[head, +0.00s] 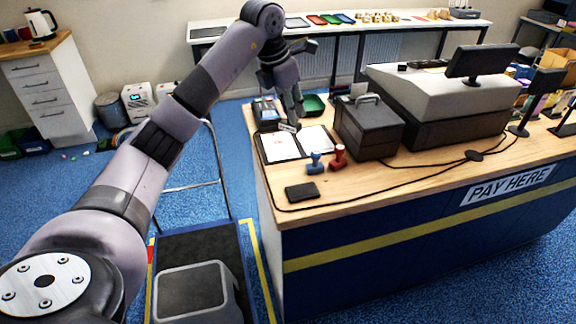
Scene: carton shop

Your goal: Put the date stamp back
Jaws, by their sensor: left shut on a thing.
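My left gripper (291,108) reaches down over the near left part of the counter, above an open book (313,140). It is shut on a small dark and pale thing (288,127), which may be the date stamp; it is too small and partly covered to be sure. I cannot tell whether this thing touches the book. A blue stamp (315,164) and a red stamp (338,158) stand upright side by side in front of the book. My right gripper is not in view.
A black pad (301,192) lies near the counter's (375,184) front edge, with a cable around it. A dark cash box (369,128) stands right of the book. A green tray (314,105) and a small device (266,112) sit behind it.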

